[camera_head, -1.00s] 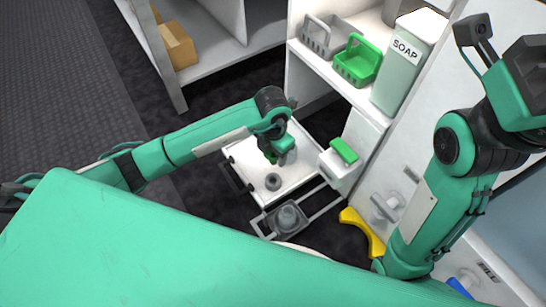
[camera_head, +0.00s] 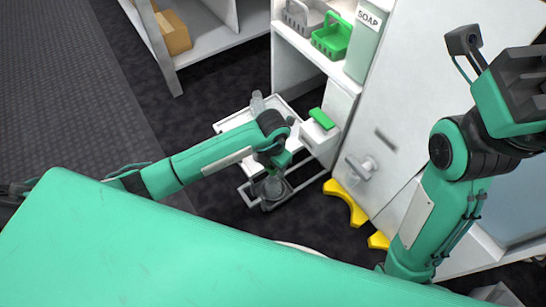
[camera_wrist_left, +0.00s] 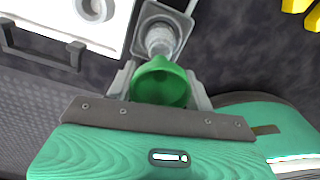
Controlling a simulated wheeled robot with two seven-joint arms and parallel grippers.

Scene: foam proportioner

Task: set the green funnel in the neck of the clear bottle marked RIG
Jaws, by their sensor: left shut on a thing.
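The green funnel (camera_wrist_left: 160,82) is between the grey fingers of my left gripper (camera_wrist_left: 158,84), which is shut on it. In the head view my left gripper (camera_head: 275,158) is low over the holder and mostly hides the funnel. A clear bottle (camera_wrist_left: 160,38) stands in a square grey holder (camera_wrist_left: 176,14), just beyond the funnel in the wrist view. In the head view the bottle (camera_head: 271,188) is below my gripper. No RIG mark is readable. I cannot tell whether the funnel touches the neck. My right arm shows at the right, but its fingers do not.
A white cart top (camera_head: 232,122) lies beside the holder, with another clear container (camera_head: 257,103) at its far edge. A white cabinet with a green-topped box (camera_head: 322,118) stands right. Baskets (camera_head: 331,37) and a SOAP container (camera_head: 367,42) are on a shelf. Yellow pieces (camera_head: 345,200) lie right.

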